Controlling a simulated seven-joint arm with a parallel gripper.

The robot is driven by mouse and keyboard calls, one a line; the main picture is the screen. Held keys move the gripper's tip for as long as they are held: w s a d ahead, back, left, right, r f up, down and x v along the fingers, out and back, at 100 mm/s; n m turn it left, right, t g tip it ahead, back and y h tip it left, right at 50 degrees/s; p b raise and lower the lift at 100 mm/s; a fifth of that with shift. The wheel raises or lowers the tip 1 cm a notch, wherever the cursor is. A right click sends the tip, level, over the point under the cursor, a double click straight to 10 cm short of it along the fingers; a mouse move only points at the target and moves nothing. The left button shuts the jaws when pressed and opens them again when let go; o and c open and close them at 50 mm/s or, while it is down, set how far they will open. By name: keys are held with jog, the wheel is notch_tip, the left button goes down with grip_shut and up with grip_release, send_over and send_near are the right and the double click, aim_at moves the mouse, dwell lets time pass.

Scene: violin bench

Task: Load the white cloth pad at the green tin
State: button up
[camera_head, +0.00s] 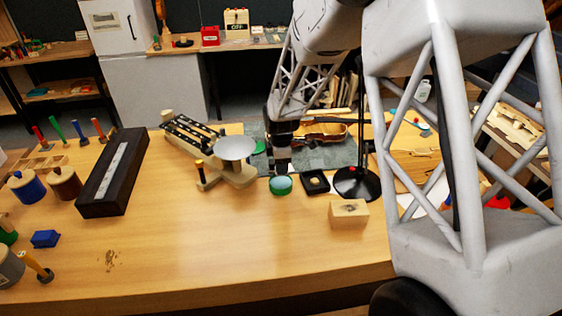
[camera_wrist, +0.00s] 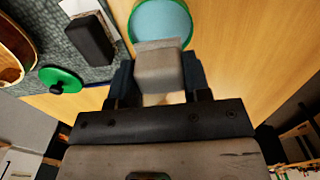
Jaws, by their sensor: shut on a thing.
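My gripper (camera_head: 281,160) is shut on the white cloth pad (camera_wrist: 160,72), a pale block between the two dark fingers in the wrist view. The green tin (camera_head: 281,185) stands open on the bench just below and in front of my gripper in the head view. In the wrist view the green tin (camera_wrist: 134,30) shows its green rim and pale blue inside, just beyond the pad. The pad's front edge overlaps the near rim in that picture; I cannot tell if they touch. A green lid (camera_wrist: 60,80) with a dark knob lies apart on the grey mat.
A black square tray (camera_head: 315,182) and a black lamp base (camera_head: 357,184) stand right of the tin. A wooden block (camera_head: 349,214) is nearer. A scale with a metal pan (camera_head: 233,148) stands to the left. The violin (camera_head: 323,131) lies behind. The front middle bench is mostly clear.

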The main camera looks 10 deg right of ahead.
aim_at(281, 183)
jog(key=shift+f, duration=2.25)
jog(key=shift+f, duration=0.65)
dwell(1.3)
jog(key=shift+r, duration=0.15)
jog(key=shift+r, duration=3.45)
jog(key=shift+w+d+r+m, duration=0.15)
jog(key=shift+w+r+m, duration=0.35)
jog(key=shift+w, duration=0.1)
jog(key=w+d+r+m, duration=0.3)
jog(key=w+r+m, duration=0.4)
jog(key=r+m, duration=0.1)
jog(key=w+d+r+m, duration=0.3)
jog(key=w+r+m, duration=0.4)
jog(key=m, duration=0.1)
jog(key=shift+w+r+m, duration=0.2)
jog(key=shift+r+m, duration=0.15)
jog(key=shift+m, duration=0.05)
